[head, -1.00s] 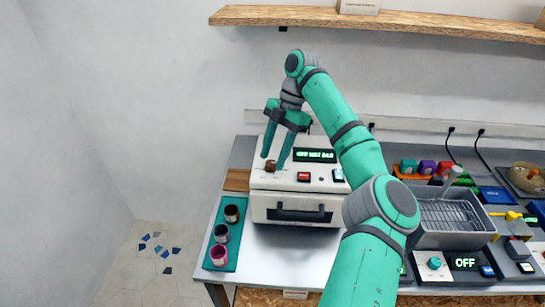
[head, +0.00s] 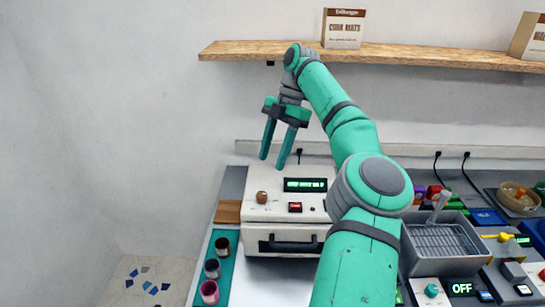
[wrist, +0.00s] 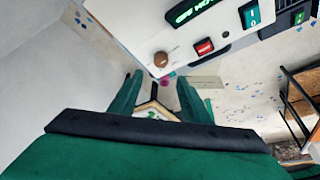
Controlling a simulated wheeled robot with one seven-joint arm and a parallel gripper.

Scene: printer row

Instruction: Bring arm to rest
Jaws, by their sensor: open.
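My gripper (head: 273,161) is open and empty in the head view. It hangs in the air with its fingers pointing down, just above the back edge of the white machine (head: 285,209). The machine has a brown knob (head: 262,197), a red button (head: 295,207) and a green lit display (head: 305,185). In the wrist view, nothing is between the two fingers (wrist: 157,95). The brown knob (wrist: 161,59) and red button (wrist: 204,47) lie beyond the fingertips, apart from them.
A wooden shelf (head: 420,57) with boxes runs along the wall behind my arm. A teal tray (head: 224,255) with several small cups stands at the left. A grey basket unit (head: 440,245) stands at the right. The air left of my gripper is free.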

